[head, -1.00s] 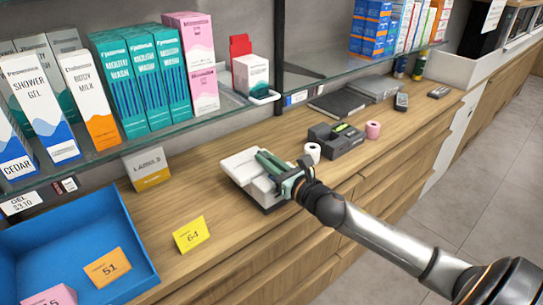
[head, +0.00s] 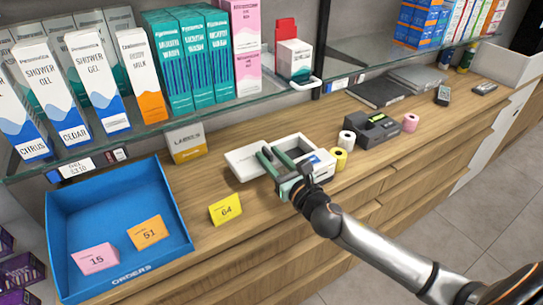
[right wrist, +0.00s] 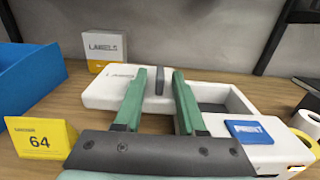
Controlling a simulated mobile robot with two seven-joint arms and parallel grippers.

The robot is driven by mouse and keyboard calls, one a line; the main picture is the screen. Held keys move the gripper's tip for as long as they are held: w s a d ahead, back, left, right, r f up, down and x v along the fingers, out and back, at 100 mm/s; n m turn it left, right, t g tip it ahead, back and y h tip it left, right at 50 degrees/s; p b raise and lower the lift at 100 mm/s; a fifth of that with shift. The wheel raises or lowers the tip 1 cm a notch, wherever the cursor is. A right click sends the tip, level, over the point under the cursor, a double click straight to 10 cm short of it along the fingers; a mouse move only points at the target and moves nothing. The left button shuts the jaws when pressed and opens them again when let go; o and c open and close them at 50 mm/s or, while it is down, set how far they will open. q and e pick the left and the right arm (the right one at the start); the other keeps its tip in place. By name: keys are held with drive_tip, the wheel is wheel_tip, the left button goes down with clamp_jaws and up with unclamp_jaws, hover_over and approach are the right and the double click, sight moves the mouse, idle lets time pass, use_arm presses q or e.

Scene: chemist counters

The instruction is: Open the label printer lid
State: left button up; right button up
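The white label printer (right wrist: 258,155) stands on the wooden counter, with a blue PRINT button (right wrist: 250,131) on its right part. Its white lid (right wrist: 108,88) is at the left, with a dark grey upright handle (right wrist: 159,82). A grey-walled recess (right wrist: 212,97) shows uncovered right of the handle. The printer also shows in the head view (head: 243,165). My right gripper (right wrist: 159,73) is over the printer, its green fingers apart on either side of the handle, with gaps visible. It also shows in the head view (head: 272,154). My left gripper is out of view.
A yellow 64 card (head: 226,209) and a blue tray (head: 119,173) stand left of the printer. A LABELS box (head: 186,143) is behind it. Yellow (head: 339,158) and white (head: 346,140) rolls and a dark device (head: 377,130) are at the right. A glass shelf (head: 283,97) overhangs the back.

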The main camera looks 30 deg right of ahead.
drive_tip(key=s+d+b, duration=0.1)
drive_tip(key=s+b, duration=0.1)
drive_tip(key=s, duration=1)
drive_tip(key=shift+s, duration=0.2)
idle(0.5)
